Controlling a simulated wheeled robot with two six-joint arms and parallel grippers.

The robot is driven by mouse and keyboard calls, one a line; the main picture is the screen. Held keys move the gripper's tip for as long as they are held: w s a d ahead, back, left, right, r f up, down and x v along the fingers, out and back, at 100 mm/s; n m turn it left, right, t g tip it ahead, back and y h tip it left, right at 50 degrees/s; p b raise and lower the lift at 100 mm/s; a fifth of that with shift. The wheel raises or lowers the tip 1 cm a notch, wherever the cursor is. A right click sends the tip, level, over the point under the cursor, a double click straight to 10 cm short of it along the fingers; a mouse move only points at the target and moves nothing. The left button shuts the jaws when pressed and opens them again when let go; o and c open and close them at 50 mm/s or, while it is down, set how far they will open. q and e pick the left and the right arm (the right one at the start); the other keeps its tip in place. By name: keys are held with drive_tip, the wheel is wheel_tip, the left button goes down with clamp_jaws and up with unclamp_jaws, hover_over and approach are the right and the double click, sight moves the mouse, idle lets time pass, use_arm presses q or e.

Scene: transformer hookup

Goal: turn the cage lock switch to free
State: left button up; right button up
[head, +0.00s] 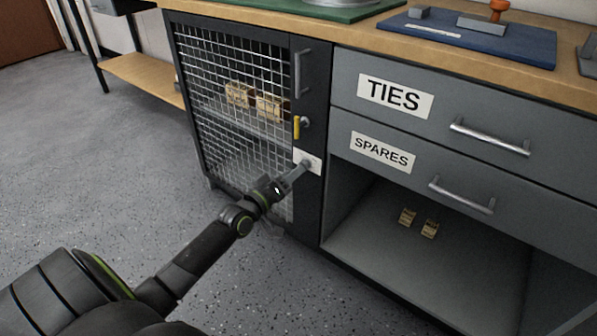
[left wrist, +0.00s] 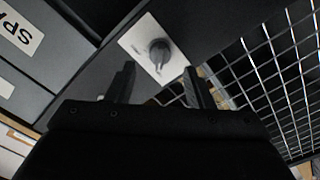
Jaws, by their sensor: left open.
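The cage lock switch is a dark round knob (left wrist: 159,52) on a pale plate, seen in the left wrist view. In the head view its plate (head: 314,161) sits on the cage door's right frame, below a yellow latch handle (head: 297,127); the gripper partly covers the knob there. My left gripper (head: 303,168) points at the switch. In the left wrist view its two fingers (left wrist: 158,85) are apart, just short of the knob, with nothing between them. The mesh cage door (head: 240,95) is closed. The lettering on the plate is too small to read. My right gripper is out of view.
Right of the cage are the TIES drawer (head: 440,120) and the SPARES drawer (head: 400,165), both shut with bar handles. An open shelf (head: 400,265) below holds small tan blocks. The wooden worktop (head: 400,55) carries a blue mat (head: 470,35). Floor at left is clear.

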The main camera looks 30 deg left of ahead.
use_arm(q)
drive_tip(key=shift+w+d+b, duration=0.15)
drive_tip(key=shift+w+b, duration=0.3)
drive_tip(key=shift+w, duration=1.6)
drive_tip(key=c, duration=1)
